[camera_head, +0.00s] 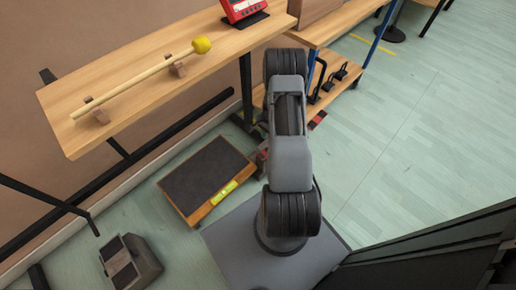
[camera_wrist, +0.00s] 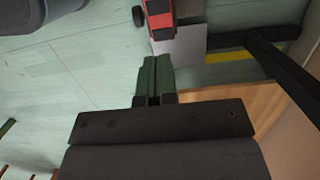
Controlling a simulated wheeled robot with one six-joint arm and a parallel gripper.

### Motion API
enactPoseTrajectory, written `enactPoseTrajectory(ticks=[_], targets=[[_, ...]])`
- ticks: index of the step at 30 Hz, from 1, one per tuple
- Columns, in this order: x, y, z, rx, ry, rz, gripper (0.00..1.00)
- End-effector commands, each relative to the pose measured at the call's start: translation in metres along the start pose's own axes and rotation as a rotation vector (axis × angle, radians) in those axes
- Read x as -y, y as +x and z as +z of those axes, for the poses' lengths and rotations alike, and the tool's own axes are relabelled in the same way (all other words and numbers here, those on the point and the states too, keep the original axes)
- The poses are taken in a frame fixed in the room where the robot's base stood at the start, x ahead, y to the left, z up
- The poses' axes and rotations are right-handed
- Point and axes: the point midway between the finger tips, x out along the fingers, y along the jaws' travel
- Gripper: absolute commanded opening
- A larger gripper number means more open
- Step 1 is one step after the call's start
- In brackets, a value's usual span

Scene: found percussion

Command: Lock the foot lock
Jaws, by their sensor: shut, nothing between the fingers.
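My gripper (camera_wrist: 153,80) is shut and empty; its two dark green fingers lie close together in the wrist view. A red and black part (camera_wrist: 161,20), which may be the foot lock, shows just beyond the fingertips at the top of that view. It sits beside a pale grey plate (camera_wrist: 180,44), and a gap seems to lie between it and the fingers. In the head view my arm hides the gripper, and a small red piece (camera_head: 317,120) shows low beside the arm. I cannot tell whether the lock is set.
A wooden box with a black top (camera_head: 205,172) stands on the floor left of my arm. A grey pedal-like block (camera_head: 128,263) lies nearer. A wooden bench (camera_head: 130,75) holds a yellow-headed mallet (camera_head: 150,74) and a red device (camera_head: 242,10). The floor at right is open.

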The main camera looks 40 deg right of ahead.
Motion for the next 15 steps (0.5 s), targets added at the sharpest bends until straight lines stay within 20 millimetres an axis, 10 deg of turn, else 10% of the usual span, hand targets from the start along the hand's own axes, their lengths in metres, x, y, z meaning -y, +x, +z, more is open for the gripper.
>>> enactPoseTrajectory(ticks=[15], targets=[[-0.002,0.018,-0.002,0.002,0.004,0.001,0.00]])
